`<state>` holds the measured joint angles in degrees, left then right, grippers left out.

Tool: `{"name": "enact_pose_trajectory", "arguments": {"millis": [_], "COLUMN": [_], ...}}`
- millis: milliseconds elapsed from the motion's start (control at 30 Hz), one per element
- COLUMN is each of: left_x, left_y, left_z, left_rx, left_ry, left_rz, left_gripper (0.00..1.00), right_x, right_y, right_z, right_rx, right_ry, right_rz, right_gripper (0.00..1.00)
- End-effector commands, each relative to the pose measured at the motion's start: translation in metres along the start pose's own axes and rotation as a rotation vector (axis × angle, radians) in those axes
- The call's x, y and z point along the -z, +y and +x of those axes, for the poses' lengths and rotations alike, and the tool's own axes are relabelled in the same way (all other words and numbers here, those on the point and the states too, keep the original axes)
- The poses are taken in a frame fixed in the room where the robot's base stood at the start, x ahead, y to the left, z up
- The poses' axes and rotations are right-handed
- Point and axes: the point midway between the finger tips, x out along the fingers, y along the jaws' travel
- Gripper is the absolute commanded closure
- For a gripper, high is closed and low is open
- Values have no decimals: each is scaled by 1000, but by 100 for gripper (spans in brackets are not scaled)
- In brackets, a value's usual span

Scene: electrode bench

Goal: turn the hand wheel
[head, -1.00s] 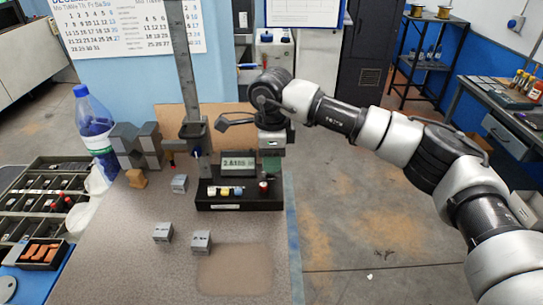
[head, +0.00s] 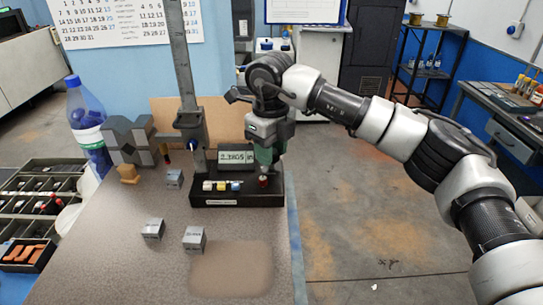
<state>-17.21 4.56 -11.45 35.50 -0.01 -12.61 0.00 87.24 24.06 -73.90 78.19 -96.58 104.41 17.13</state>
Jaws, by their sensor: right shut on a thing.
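A height gauge stands on the bench, with a black base (head: 220,200), a tall grey column (head: 183,60) and a small digital display (head: 235,156). The display shows digits that look like 2.3805. My right gripper (head: 268,152) points down at the right end of the gauge base, beside the display. It is shut, and what it grips, at the place of the hand wheel, is hidden behind my fingers and wrist. A small red-topped knob (head: 263,181) shows just below the fingers. My left gripper is not in view.
Several small grey blocks (head: 194,239) lie on the bench, left and in front of the gauge. Grey V-blocks (head: 130,140) and a blue bottle (head: 90,125) stand at left, near a compartment tray (head: 40,180). The bench front (head: 120,270) is clear.

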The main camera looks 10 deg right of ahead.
Motion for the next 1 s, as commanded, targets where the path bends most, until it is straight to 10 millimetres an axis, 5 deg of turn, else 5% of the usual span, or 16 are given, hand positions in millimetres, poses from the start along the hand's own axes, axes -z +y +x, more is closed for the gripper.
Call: {"name": "enact_pose_trajectory", "arguments": {"millis": [1000], "left_x": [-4], "left_y": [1], "left_z": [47], "left_rx": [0], "left_ry": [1], "left_rz": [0], "left_gripper": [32], "right_x": [-1], "right_y": [-1], "right_z": [-1], "right_rx": [0], "right_ry": [10], "right_rz": [968], "right_gripper": [87]}}
